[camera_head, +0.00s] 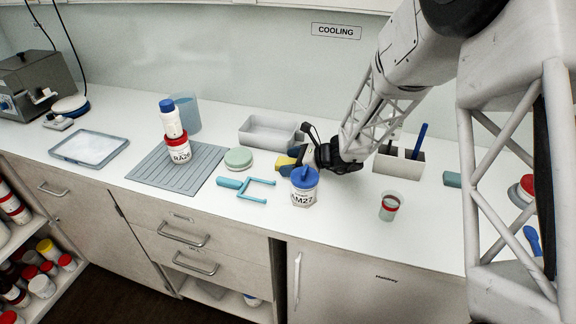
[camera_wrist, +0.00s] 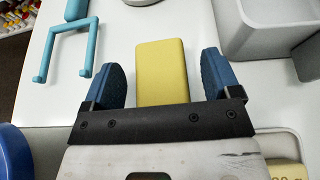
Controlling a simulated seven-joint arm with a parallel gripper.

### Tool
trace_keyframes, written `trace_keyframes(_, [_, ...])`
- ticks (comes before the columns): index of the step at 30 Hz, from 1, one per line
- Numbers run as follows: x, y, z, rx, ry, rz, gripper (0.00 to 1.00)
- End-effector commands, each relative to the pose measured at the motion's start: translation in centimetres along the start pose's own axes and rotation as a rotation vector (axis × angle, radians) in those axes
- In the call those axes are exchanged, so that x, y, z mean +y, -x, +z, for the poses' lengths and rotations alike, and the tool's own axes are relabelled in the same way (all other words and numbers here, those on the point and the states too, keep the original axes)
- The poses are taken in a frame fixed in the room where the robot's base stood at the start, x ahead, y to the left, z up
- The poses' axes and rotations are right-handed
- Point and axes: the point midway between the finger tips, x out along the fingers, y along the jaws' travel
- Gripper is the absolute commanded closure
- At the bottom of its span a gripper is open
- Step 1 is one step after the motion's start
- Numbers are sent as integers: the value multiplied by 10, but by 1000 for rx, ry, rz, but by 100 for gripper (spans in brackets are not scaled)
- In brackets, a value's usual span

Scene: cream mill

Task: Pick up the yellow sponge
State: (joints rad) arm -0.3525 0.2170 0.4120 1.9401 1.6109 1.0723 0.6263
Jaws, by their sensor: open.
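The yellow sponge (camera_wrist: 161,72) lies flat on the white counter in the wrist view, between the two blue fingers of my gripper (camera_wrist: 160,80). My gripper is open, with a finger on each side of the sponge and a visible gap on both sides. The near end of the sponge is hidden behind the gripper's black bar. In the head view, a small part of the sponge (camera_head: 285,161) shows to the left of my gripper (camera_head: 291,162), partly hidden by it and by the blue-lidded jar in front.
The white jar with a blue lid (camera_head: 303,188) stands close in front of my gripper. A grey tray (camera_head: 268,134) is behind it, and a teal forked tool (camera_head: 245,187) and green round dish (camera_head: 238,158) lie to the left. A cup (camera_head: 390,206) stands to the right.

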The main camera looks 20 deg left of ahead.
Motion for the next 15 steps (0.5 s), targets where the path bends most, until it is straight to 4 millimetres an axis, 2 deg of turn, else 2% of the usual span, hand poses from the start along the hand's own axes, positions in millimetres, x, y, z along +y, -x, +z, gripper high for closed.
trace_keyframes(9, [0,0,0,0,0,0,17])
trace_keyframes(11, [0,0,0,0,0,0,25])
trace_keyframes(15, [0,0,0,0,0,0,46])
